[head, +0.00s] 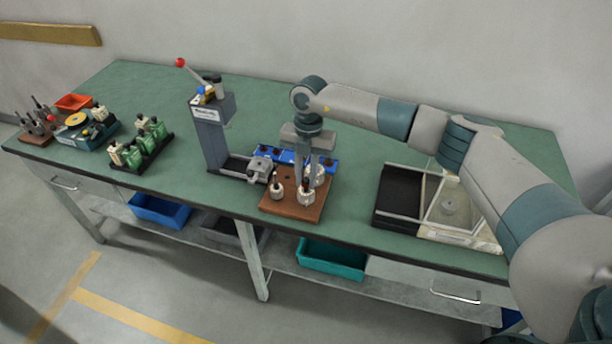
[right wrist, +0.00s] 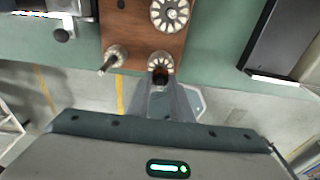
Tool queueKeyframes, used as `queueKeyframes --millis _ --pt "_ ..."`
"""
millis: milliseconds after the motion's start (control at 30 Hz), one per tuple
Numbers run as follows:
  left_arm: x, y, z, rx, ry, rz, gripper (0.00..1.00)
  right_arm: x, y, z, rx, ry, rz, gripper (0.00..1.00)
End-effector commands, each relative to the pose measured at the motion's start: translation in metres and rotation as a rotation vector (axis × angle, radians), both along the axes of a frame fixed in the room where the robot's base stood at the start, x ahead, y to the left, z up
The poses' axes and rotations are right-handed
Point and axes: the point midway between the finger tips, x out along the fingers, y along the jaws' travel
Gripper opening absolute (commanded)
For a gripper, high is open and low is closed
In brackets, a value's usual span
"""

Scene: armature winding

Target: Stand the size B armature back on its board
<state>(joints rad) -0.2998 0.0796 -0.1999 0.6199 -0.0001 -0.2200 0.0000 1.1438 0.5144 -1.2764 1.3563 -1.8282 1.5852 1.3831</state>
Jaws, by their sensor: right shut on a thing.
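The brown wooden board (head: 290,210) lies near the front edge of the bench; it also shows in the right wrist view (right wrist: 137,30). My right gripper (head: 306,181) reaches down over it, shut on the shaft of an armature (head: 306,198) with a pale slotted core. This armature looks upright at the front right of the board; I cannot tell whether its base touches the board. It also shows in the right wrist view (right wrist: 160,61). A smaller armature (head: 277,190) stands to its left and a larger one (right wrist: 170,14) behind it. No size letters are legible. My left gripper is out of view.
A grey press-like stand (head: 211,135) with a red-knobbed lever is left of the board. A blue holder (head: 268,156) lies behind it. A black tray and clear-lidded case (head: 428,210) are to the right. Green parts (head: 150,132) sit farther left. Bench between is clear.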

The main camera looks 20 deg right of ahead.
Motion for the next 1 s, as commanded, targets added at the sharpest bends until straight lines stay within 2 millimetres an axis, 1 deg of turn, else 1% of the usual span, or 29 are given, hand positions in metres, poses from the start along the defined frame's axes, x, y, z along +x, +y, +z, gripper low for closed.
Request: queueKeyframes --millis 500,1000 --pt "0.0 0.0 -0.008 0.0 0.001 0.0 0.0 0.0 0.0 -0.011 0.001 -0.001 0.0 0.0" --pt "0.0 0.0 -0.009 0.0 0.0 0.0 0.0 0.0 0.0 -0.013 0.001 -0.001 0.0 0.0"
